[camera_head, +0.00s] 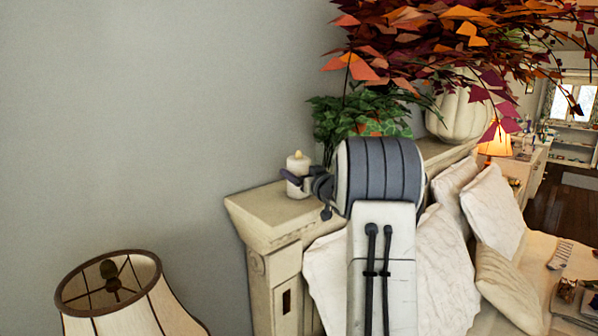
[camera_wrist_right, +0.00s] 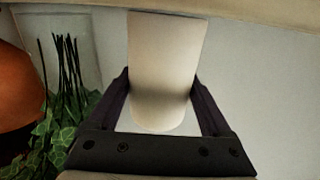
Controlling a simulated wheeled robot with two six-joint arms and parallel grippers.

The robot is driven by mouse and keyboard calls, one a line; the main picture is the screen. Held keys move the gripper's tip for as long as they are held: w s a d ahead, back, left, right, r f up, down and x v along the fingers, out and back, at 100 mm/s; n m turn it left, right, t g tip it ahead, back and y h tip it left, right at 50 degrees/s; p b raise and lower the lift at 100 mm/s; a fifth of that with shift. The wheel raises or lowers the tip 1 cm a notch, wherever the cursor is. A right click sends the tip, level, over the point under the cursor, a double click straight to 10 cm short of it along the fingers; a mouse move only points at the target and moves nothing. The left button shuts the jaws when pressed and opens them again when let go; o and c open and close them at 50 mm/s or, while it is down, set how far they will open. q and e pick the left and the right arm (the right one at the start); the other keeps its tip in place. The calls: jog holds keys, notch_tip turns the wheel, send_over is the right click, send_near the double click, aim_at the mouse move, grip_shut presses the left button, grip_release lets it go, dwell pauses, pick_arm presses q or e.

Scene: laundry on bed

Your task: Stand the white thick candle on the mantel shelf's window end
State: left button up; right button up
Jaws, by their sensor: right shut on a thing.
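The white thick candle (camera_head: 298,168) is upright at the near left end of the cream mantel shelf (camera_head: 262,211), close to the wall. My right gripper (camera_head: 295,180) is shut on it, with a dark finger on either side of it. In the right wrist view the candle (camera_wrist_right: 168,60) fills the space between the two fingers of the right gripper (camera_wrist_right: 163,90). I cannot tell whether its base touches the shelf. My left gripper is not in view.
A leafy green plant (camera_head: 345,118) stands just right of the candle, with a pale pumpkin (camera_head: 460,115) and red-orange autumn leaves (camera_head: 430,40) farther along. A lampshade (camera_head: 125,300) is at lower left. Pillows (camera_head: 495,208) lie below the shelf. The shelf's front left corner is bare.

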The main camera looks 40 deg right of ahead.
jog(key=o, duration=1.5)
jog(key=shift+f, duration=0.15)
jog(key=shift+c, duration=0.2)
jog(key=s+a+b, duration=0.1)
jog(key=s+b, duration=0.3)
jog(key=s, duration=0.8)
jog(key=shift+a+r, duration=0.2)
jog(key=shift+a, duration=0.2)
